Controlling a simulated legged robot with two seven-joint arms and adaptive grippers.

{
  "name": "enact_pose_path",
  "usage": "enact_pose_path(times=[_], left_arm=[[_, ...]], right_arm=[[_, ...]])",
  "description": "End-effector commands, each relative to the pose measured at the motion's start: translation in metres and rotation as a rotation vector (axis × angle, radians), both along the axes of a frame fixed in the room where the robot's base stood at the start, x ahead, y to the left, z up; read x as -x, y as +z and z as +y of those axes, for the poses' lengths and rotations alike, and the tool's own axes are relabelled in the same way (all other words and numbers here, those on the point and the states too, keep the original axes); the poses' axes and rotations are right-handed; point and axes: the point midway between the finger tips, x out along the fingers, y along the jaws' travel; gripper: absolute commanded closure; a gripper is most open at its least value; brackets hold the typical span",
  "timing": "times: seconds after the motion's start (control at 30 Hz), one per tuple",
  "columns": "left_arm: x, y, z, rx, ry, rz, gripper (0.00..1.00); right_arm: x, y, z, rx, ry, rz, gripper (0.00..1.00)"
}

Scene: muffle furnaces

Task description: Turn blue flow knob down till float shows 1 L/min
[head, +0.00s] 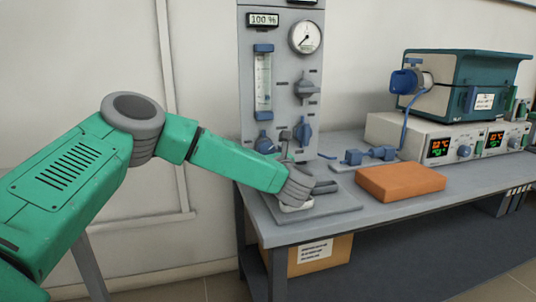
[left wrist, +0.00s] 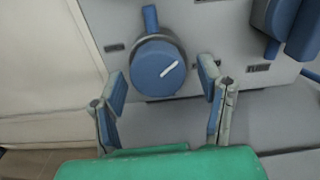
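The blue flow knob (head: 264,143) is on the grey panel, under the clear flow tube (head: 263,82). In the left wrist view the knob (left wrist: 158,68) is round, with a white mark slanting up to the right. My left gripper (left wrist: 162,84) is open, its fingers on either side of the knob's lower part, with gaps showing. In the head view my left arm reaches the panel's foot; the fingers are small there and partly hidden by the wrist. The float's height is too small to read. My right gripper is not in view.
A blue lever (head: 304,134) sits right of the knob, with a grey selector (head: 306,90) and a gauge (head: 305,37) above. A display (head: 263,20) reads 100 %. An orange block (head: 401,182) lies on the bench, right of my wrist. A furnace (head: 478,82) stands farther right.

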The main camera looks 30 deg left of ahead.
Motion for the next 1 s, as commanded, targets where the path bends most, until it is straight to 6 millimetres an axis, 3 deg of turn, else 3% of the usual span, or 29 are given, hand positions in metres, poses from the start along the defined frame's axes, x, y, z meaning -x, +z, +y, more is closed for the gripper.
enact_pose_path(times=[0.27,0.8,1.0], left_arm=[[0.003,0.001,-0.004,0.0,-0.001,-0.001,0.39],[0.065,-0.002,-0.077,0.002,-0.003,0.0,0.39],[0.076,-0.002,-0.088,0.003,0.001,0.001,0.39]], right_arm=[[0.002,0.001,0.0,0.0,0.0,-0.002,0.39],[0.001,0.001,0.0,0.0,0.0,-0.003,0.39],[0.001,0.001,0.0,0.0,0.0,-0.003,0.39]])
